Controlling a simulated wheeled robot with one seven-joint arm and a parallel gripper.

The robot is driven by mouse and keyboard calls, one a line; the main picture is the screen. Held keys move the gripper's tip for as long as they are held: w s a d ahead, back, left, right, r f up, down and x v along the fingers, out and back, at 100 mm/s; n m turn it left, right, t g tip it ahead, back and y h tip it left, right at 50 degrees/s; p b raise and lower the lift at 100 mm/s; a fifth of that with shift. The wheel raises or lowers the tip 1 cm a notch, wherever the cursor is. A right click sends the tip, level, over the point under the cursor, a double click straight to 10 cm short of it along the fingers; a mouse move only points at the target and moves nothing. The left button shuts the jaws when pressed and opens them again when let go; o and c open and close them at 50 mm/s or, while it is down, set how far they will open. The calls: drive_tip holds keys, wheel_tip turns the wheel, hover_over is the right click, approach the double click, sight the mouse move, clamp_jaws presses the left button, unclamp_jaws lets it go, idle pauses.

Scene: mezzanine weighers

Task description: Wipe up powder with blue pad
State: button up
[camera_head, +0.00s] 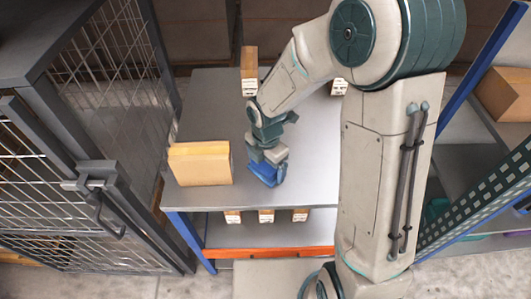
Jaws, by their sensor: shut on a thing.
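My gripper (270,160) points down over the grey table (205,110) and is shut on the blue pad (265,173). The pad is at or very near the table top, right of a yellow-brown box; I cannot tell whether it presses on the surface. No powder can be made out on the visible part of the table. My arm hides part of the table's right side.
The yellow-brown box (203,164) stands on the table's left side, close to the pad. A tall brown box (249,68) is at the back edge. A wire cage (75,190) stands at left, shelving (480,185) at right. The table's front middle is clear.

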wheel_tip(320, 180, up, 3)
drive_tip(key=shift+f+p, duration=0.1)
drive_tip(key=shift+p, duration=0.2)
drive_tip(key=shift+d+r+p, duration=0.15)
drive_tip(key=shift+r+p, duration=0.2)
drive_tip(key=shift+r, duration=0.05)
drive_tip(key=shift+r+p, duration=2.15)
drive_tip(key=shift+r, duration=0.1)
